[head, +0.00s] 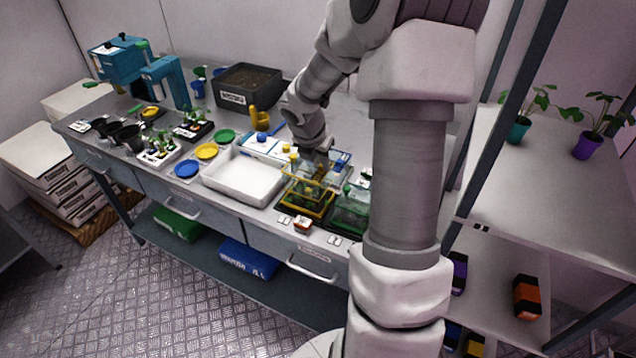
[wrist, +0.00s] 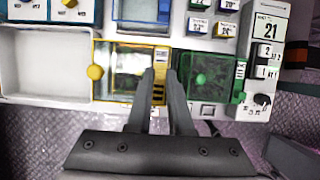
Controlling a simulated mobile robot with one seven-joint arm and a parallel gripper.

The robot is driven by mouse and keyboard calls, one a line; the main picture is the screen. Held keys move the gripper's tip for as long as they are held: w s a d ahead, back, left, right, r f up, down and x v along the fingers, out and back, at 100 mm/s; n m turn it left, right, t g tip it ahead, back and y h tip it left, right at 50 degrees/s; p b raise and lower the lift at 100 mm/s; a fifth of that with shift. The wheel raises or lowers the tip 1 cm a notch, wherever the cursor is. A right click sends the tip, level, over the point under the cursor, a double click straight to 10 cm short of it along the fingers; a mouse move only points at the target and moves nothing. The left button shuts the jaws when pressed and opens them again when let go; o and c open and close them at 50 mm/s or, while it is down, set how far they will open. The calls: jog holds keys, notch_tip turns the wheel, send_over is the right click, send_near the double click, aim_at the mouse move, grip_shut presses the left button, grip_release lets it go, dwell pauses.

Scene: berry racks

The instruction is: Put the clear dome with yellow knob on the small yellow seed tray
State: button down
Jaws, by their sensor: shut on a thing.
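The clear dome (head: 303,175) shows in the head view directly above the small yellow seed tray (head: 311,211), its yellow knob (head: 293,158) near its upper left. In the head view my gripper (head: 319,158) is over the tray's back right. I cannot tell whether the dome touches the tray or is held just above it.
A green dome with a green knob (wrist: 201,79) stands close on the right, also in the head view (head: 350,207). A white empty bin (head: 243,178) is close on the left. Small cards and a box (head: 302,225) lie along the bench's front edge.

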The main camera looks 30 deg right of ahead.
aim_at(320, 174)
jog(key=shift+f+b, duration=0.6)
jog(key=shift+f, duration=1.7)
jog(key=shift+f, duration=0.2)
jog(key=c, duration=0.8)
grip_release()
jog(key=shift+r, duration=0.3)
jog(key=shift+p+v, duration=1.55)
jog(key=shift+v, duration=4.35)
